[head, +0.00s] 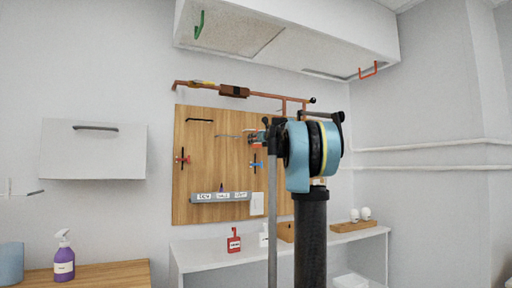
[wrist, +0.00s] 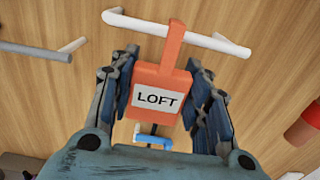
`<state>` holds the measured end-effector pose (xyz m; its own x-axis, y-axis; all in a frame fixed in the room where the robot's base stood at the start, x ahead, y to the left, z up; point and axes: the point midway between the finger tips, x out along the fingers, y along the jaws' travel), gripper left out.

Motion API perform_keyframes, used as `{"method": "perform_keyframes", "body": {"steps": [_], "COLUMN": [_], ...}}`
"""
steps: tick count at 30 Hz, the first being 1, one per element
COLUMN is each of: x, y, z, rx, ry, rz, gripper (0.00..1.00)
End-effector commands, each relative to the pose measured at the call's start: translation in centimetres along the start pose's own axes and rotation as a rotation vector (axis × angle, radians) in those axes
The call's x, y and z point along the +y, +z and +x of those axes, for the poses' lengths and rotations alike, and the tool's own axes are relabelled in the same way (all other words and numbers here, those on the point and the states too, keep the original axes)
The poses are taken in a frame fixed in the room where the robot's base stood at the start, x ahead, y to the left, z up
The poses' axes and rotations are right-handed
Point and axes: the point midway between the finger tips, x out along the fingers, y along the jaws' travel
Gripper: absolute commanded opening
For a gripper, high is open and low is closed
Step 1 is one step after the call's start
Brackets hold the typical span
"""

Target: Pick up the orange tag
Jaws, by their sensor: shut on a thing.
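The orange tag (wrist: 160,78) with a white label reading LOFT is between the fingers of my gripper (wrist: 162,90) in the wrist view. The fingers are shut on its two sides. Its narrow upper strap crosses a white bar (wrist: 212,42); I cannot tell whether it is looped on it. In the head view my gripper (head: 258,137) is small, in front of the wooden board (head: 200,130), partly hidden by my arm. A bit of orange (head: 257,146) shows there.
A blue hook (wrist: 152,138) sits just below the tag. A grey rail (head: 220,197) with labels is low on the board. A red tagged bottle (head: 234,241) stands on the white counter (head: 205,252) below. A brown pipe (head: 265,94) runs above.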

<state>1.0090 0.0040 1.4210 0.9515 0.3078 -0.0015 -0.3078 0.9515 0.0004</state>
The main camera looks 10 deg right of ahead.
Motion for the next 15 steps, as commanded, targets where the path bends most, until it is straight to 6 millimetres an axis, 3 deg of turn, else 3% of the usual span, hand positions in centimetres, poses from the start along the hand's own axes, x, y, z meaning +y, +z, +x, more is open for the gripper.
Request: {"method": "perform_keyframes", "body": {"steps": [8, 13, 15], "x": [0.0, 0.0, 0.0], "y": [0.2, 1.5, 1.6], "z": [0.0, 0.0, -0.9], "rx": [0.000, 0.000, 0.000], "ry": [0.000, 0.001, 0.000], "rz": [0.000, 0.000, 0.000], "gripper": [0.20, 0.20, 0.20]}}
